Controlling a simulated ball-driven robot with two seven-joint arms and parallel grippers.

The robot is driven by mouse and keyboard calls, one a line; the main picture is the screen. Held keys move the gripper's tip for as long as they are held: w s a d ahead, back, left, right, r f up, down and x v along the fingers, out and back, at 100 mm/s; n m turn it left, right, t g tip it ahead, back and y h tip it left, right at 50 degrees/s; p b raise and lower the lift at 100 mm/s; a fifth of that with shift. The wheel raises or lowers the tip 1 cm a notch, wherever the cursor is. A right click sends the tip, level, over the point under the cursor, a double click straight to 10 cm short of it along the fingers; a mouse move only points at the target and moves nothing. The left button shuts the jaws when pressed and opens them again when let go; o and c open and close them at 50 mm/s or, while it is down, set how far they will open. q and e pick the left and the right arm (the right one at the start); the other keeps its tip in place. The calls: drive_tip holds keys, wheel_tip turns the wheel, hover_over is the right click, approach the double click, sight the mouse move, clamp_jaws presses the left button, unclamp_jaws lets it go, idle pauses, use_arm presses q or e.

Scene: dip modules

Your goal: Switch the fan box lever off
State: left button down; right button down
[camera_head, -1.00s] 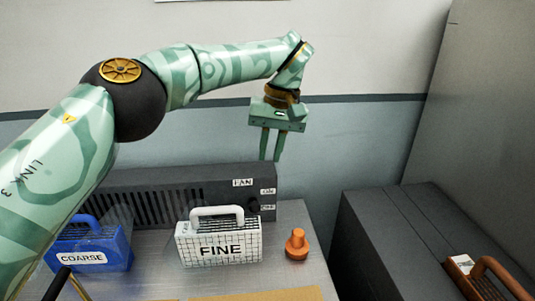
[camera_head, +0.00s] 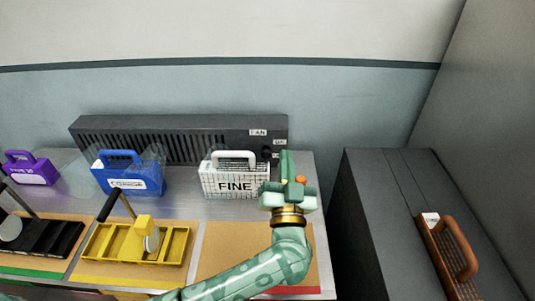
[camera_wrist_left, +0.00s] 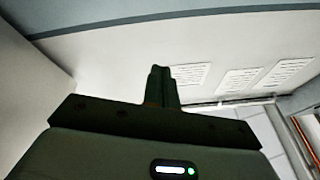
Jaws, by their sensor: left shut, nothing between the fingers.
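The fan box (camera_head: 180,125) is a long dark grey vented box against the wall in the head view. The shut fingers also show in the wrist view (camera_wrist_left: 161,75). My right gripper is not in view.
A white FINE basket (camera_head: 235,182) stands just left of my gripper. A blue basket (camera_head: 130,178) and purple basket (camera_head: 30,172) stand further left. A dark cabinet (camera_head: 375,220) is on the right.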

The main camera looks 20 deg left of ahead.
use_arm(q)
wheel_tip(320, 180, down, 5)
drive_tip(key=s+a+n+g, duration=0.1)
drive_tip(key=a+n+g, duration=0.1)
drive_tip(key=g, duration=0.1)
drive_tip(key=b, duration=0.3)
hover_over(269, 156)
drive_tip(key=v, duration=0.4)
drive_tip(key=shift+w+a+f+h+b, duration=0.25)
drive_tip(key=shift+w+f+h+b, duration=0.05)
drive_tip(key=shift+w+f+b, duration=0.4)
drive_tip(key=shift+w+a+f, duration=0.1)
drive_tip(key=shift+a+f, duration=0.1)
drive_tip(key=shift+f, duration=0.35)
drive_tip(key=shift+r, duration=0.1)
